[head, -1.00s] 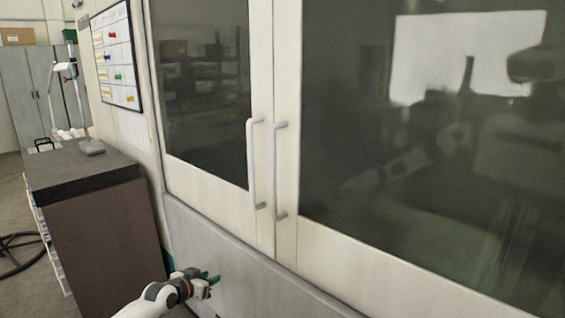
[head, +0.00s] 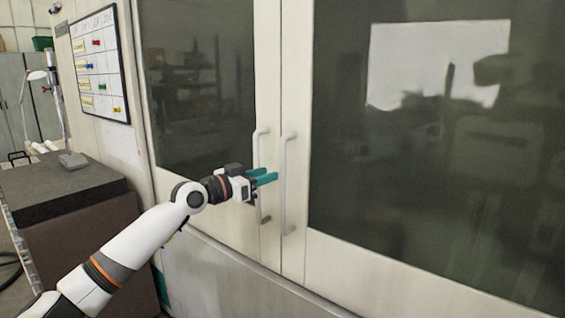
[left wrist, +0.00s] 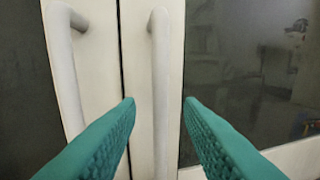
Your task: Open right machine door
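The right machine door (head: 345,262) is a cream panel with a large dark window, and it looks shut against the left door (head: 215,215). Its pale vertical bar handle (head: 283,185) stands beside the seam. My left gripper (head: 268,175) is raised at the handles, its teal fingers pointing at the right one. In the left wrist view the fingers (left wrist: 160,103) are apart, with the right handle (left wrist: 160,70) showing in the gap between them; I see no contact. The left door's handle (left wrist: 66,75) lies left of the left finger. My right gripper is out of view.
The left door's handle (head: 262,150) is close beside the right one and partly hidden by my gripper. A dark-topped cabinet (head: 75,188) stands at the left, below a whiteboard (head: 100,70). The space before the right door looks clear.

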